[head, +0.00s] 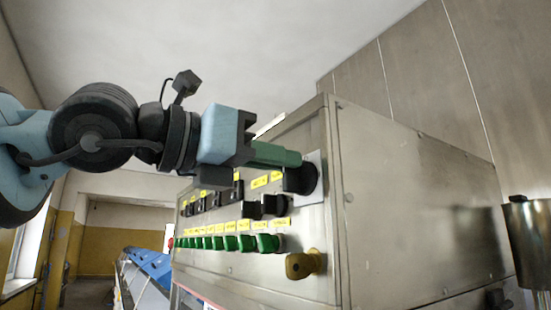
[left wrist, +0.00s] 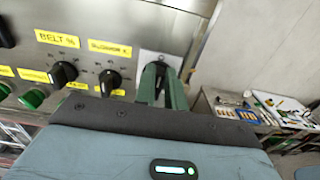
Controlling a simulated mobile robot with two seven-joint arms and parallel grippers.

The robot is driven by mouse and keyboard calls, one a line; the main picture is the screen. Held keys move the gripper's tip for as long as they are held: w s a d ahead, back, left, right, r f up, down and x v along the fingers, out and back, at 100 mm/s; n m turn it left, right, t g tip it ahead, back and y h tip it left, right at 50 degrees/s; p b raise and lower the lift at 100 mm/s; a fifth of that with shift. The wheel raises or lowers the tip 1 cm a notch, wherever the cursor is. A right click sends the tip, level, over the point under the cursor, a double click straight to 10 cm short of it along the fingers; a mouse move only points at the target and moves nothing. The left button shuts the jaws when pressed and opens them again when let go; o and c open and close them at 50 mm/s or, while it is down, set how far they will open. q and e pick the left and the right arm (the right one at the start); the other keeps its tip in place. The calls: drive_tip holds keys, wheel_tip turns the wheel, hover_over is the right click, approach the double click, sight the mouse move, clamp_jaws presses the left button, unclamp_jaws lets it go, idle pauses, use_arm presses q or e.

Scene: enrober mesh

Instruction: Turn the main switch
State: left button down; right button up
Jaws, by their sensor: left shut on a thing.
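The main switch (head: 302,180) is a black rotary knob on a pale square plate, at the upper right corner of the control panel's front. My left gripper (head: 292,158) reaches in from the left, with its green fingers at the knob and shut on it. The fingers cover part of the knob, so its exact angle is hard to read. In the left wrist view the green fingers (left wrist: 162,84) stand in front of the pale switch plate (left wrist: 148,57), and the knob is mostly hidden behind them. My right gripper is in neither view.
The steel control box (head: 400,200) carries smaller black knobs (head: 272,205), a row of green buttons (head: 268,243) and a brass-coloured knob (head: 304,264) below the switch. A metal cylinder (head: 530,240) stands at right. The left wrist view shows a cluttered table (left wrist: 240,118) beyond the box.

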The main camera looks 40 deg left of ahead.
use_arm(q)
drive_tip(key=m, duration=0.2)
drive_tip(key=m+b, duration=0.1)
drive_tip(key=m, duration=0.2)
drive_tip(key=d+m+b, duration=0.1)
drive_tip(key=m, duration=0.2)
drive_tip(key=shift+s+f, duration=0.2)
drive_tip(key=shift+f, duration=0.05)
drive_tip(key=m, duration=0.2)
drive_tip(key=shift+d+f+m+b, duration=0.15)
drive_tip(key=shift+d+m+b, duration=0.05)
drive_tip(key=shift+m+b, duration=0.2)
drive_tip(key=m, duration=0.4)
drive_tip(key=shift+s+d+f, duration=0.1)
drive_tip(key=shift+s+f, duration=0.05)
drive_tip(key=shift+f, duration=0.15)
drive_tip(key=shift+f+m, duration=0.2)
drive_tip(key=shift+m, duration=1.3)
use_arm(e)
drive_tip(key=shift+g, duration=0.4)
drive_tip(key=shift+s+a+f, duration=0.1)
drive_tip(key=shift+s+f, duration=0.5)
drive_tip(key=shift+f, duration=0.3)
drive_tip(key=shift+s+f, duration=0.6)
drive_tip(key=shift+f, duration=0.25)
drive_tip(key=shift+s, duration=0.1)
